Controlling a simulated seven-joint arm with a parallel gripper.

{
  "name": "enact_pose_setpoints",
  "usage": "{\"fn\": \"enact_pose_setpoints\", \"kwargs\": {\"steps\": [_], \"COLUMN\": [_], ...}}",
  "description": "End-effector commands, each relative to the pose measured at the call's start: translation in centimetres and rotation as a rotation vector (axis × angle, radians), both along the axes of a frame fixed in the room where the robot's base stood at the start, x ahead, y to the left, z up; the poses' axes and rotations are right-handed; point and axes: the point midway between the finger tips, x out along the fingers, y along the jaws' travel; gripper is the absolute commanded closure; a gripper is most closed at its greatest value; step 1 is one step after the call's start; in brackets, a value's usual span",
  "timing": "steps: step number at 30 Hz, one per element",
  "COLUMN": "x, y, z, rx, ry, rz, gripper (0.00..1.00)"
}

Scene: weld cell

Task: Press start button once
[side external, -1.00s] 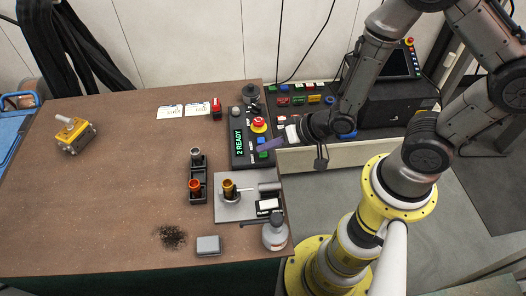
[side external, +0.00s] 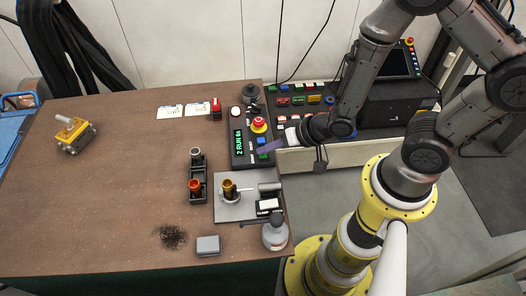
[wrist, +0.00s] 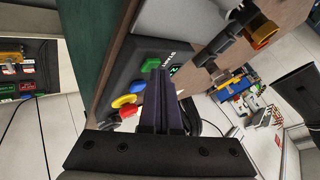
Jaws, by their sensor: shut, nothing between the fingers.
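The control box (side external: 238,160) lies on the bench's right edge, and its green display (side external: 239,141) reads "2 RUN" with more characters that are hard to read. The green start button (side external: 263,155) is at its near end; it also shows in the wrist view (wrist: 149,65). A blue button (side external: 261,141) and a red emergency stop (side external: 259,125) on yellow are farther along. My gripper (side external: 261,150) is shut and empty, its purple fingertips close over the green button. In the wrist view the fingertips (wrist: 158,73) overlap the button's edge; I cannot tell whether they touch it.
A lamp (side external: 235,112) at the box's far end is lit whitish. A fixture plate (side external: 228,212) with a copper-coloured part and a grey bottle (side external: 275,233) stand near the box. The bench's middle is mostly clear.

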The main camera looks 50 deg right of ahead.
Motion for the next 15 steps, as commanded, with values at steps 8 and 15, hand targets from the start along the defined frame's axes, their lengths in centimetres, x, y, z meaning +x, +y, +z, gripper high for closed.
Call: {"fn": "enact_pose_setpoints", "kwargs": {"steps": [8, 15], "x": [-0.03, 0.02], "y": [0.0, 0.01], "z": [-0.04, 0.68], "rx": [-0.001, 0.001], "ry": [0.001, -0.001], "rz": [0.0, 0.0], "gripper": [1.0, 1.0]}}
